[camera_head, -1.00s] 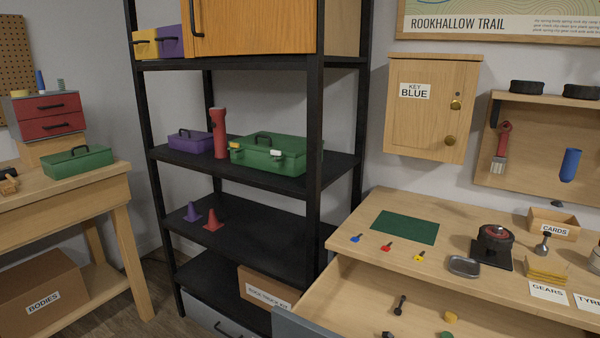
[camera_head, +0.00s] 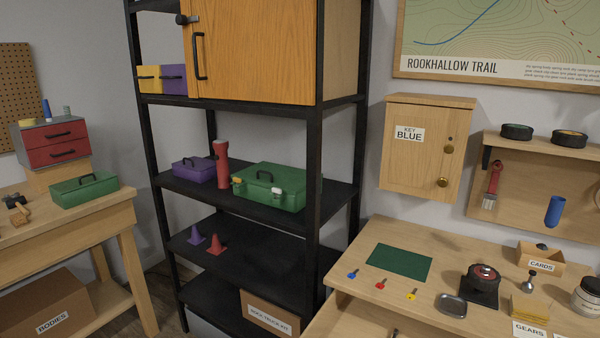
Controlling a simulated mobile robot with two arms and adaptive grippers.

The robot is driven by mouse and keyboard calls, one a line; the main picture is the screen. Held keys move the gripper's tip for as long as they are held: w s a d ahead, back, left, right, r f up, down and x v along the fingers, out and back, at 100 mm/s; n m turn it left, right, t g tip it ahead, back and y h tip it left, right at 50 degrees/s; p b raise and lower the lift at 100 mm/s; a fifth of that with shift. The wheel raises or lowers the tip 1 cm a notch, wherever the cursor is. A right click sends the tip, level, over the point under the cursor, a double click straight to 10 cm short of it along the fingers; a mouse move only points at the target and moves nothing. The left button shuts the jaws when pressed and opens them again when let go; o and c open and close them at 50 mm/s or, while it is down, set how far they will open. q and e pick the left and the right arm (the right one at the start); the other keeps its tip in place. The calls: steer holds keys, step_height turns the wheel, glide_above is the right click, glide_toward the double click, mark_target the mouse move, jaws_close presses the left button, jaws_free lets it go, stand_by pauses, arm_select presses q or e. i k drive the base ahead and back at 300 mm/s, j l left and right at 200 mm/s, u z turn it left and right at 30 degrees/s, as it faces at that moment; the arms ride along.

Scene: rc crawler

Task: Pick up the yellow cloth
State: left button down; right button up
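A yellow folded-looking item (camera_head: 529,306), which may be the yellow cloth, lies on the wooden workbench (camera_head: 440,253) at the lower right, just behind the GEARS label (camera_head: 528,329). It is small, so I cannot tell its material for sure. Neither of my grippers is in view.
Near it are a metal dish (camera_head: 452,305), a dark round device (camera_head: 483,281), a CARDS box (camera_head: 541,259) and a jar (camera_head: 588,296). A green mat (camera_head: 399,262) and small colored keys lie farther left. An open drawer (camera_head: 350,322) juts out below. A black shelf rack (camera_head: 314,150) stands left.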

mark_target(534, 310)
steer(key=z, duration=1.05)
